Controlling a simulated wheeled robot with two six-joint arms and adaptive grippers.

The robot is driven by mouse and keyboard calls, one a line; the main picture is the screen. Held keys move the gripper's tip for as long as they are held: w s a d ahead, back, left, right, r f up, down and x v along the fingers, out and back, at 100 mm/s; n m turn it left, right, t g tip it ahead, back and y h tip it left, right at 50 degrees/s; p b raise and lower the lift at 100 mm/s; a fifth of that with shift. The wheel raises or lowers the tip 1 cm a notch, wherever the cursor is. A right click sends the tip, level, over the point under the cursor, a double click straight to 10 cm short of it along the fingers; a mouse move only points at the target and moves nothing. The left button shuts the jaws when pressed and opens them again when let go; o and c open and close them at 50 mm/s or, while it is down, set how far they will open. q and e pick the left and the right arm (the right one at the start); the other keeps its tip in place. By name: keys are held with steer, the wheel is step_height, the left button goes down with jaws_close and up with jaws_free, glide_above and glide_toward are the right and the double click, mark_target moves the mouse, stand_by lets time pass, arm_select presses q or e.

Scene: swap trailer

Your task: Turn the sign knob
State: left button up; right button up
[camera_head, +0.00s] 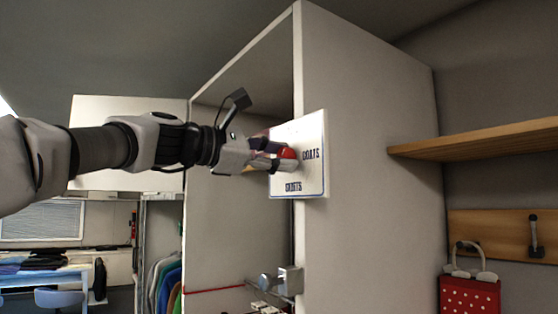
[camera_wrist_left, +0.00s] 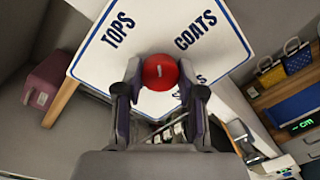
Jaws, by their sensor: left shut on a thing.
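A white sign (camera_head: 312,178) with a blue border is mounted at the front edge of a tall white cabinet. It reads COATS and a second, partly blurred word in the head view. In the left wrist view the sign (camera_wrist_left: 196,62) shows TOPS and COATS, with another word partly hidden below. The round red sign knob (camera_wrist_left: 160,72) has a short white mark and sits at the sign's middle; it also shows in the head view (camera_head: 288,153). My left gripper (camera_head: 279,155) is shut on the knob, with one finger on each side. My right gripper is not in view.
The white cabinet's side panel (camera_head: 365,130) stands right of the sign. A wooden shelf (camera_head: 480,141) and hook rail with a red dotted bag (camera_head: 469,296) are farther right. Hanging clothes (camera_head: 163,280) and a table are lower left.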

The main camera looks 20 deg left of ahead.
arm_select(q)
steer(key=m+b, duration=0.3)
steer(key=m, duration=0.6)
steer(key=m+b, duration=0.3)
steer(key=m, duration=0.6)
steer(key=m+t+y+b, duration=0.1)
steer(key=m+b, duration=0.1)
steer(key=m, duration=0.6)
steer(key=shift+d+f+m+b, duration=0.1)
steer(key=shift+f+m+b, duration=0.25)
steer(key=shift+m+b, duration=0.05)
steer(key=o, duration=0.9)
steer(key=shift+c, duration=0.2)
steer(key=shift+o, duration=1.4)
steer(key=shift+s+r, duration=0.1)
steer(key=shift+r, duration=0.05)
